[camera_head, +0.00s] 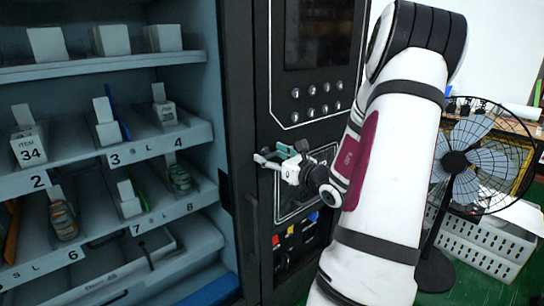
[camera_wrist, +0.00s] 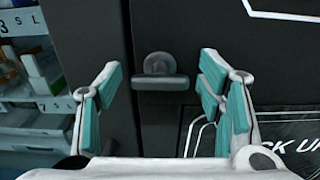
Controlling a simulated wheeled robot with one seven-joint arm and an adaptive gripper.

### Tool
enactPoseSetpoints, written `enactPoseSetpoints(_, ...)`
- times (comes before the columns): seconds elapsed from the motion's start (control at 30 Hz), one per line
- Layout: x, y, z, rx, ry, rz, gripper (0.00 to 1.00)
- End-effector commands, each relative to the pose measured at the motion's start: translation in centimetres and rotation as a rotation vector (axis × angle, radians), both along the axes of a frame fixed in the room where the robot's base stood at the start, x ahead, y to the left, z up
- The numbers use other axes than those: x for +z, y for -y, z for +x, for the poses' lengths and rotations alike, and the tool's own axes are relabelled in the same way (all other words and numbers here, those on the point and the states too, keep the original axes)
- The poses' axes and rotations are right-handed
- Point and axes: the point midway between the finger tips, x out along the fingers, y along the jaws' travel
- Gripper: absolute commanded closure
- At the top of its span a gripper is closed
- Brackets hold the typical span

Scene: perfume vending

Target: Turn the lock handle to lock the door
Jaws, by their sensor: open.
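The lock handle (camera_wrist: 161,82) shows in the wrist view as a dark horizontal bar below a round hub on the dark machine front. It lies ahead of my gripper (camera_wrist: 160,70), between the two teal-padded fingers in the picture. The fingers are wide apart and hold nothing, and no contact with the handle shows. In the head view my gripper (camera_head: 272,156) is in front of the black panel, right of the shelf compartment. The lock handle cannot be made out there.
Shelves (camera_head: 95,168) with small boxed items fill the left side. The black control panel (camera_head: 318,95) with round buttons is above my gripper. A black fan (camera_head: 455,160) and a white crate (camera_head: 490,240) stand at the right, behind my arm.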

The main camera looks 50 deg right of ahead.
Motion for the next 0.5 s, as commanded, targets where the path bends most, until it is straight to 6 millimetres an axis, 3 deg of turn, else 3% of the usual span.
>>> enactPoseSetpoints(0.03,0.00,0.00,-0.01,0.000,0.000,0.000,0.38)
enactPoseSetpoints(0.2,0.01,-0.02,-0.03,0.000,0.000,0.000,0.77)
enactPoseSetpoints(0.27,0.01,-0.01,-0.03,0.000,0.000,0.000,0.87)
enactPoseSetpoints(0.5,-0.01,-0.03,0.01,0.001,-0.002,-0.011,0.87)
